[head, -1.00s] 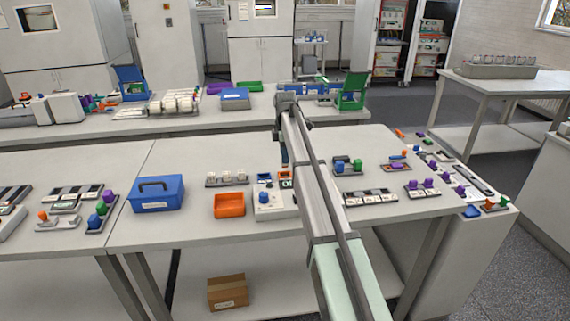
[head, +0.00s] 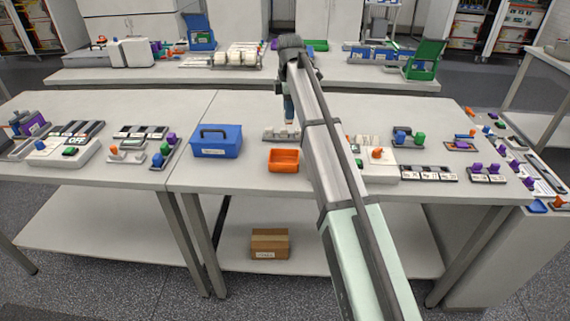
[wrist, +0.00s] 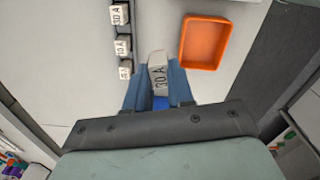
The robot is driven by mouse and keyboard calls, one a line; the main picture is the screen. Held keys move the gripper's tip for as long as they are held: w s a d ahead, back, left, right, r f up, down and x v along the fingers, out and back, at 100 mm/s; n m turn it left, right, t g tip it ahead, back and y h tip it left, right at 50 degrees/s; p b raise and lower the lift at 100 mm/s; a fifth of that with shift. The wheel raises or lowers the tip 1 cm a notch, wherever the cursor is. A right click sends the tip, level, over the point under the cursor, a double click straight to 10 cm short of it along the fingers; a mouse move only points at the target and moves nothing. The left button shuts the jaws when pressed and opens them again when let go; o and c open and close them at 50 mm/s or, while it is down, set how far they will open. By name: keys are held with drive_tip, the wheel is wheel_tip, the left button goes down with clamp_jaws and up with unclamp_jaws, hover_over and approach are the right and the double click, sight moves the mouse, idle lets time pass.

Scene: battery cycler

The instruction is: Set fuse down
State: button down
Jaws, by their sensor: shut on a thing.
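A white fuse marked "30 A" (wrist: 158,74) sits between the blue fingers of my gripper (wrist: 157,88) in the wrist view. My gripper is shut on it, and it appears to be held above the table. In the head view my gripper (head: 289,112) hangs over the table behind the orange tray. The orange tray (head: 271,167) is empty; in the wrist view it lies right of the held fuse, apart from it. A fuse rack (head: 270,136) with white fuses stands close to my gripper; its labelled fuses (wrist: 122,45) show left in the wrist view.
A blue box with a handle (head: 217,151) stands left of the orange tray. Units with knobs and switches (head: 376,165) stand to the right, partly behind my arm. Bare table lies around the tray and between it and the rack.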

drive_tip(key=shift+s+a+f+m, duration=0.7)
drive_tip(key=shift+s+m, duration=0.7)
drive_tip(key=shift+s, duration=2.6)
drive_tip(key=shift+d+f, duration=0.15)
drive_tip(key=shift+f, duration=4.6)
drive_tip(key=c, duration=1)
unclamp_jaws()
drive_tip(key=shift+f, duration=0.15)
wheel_tip(320, 180, up, 12)
drive_tip(key=shift+r, duration=0.2)
drive_tip(key=shift+o, duration=0.5)
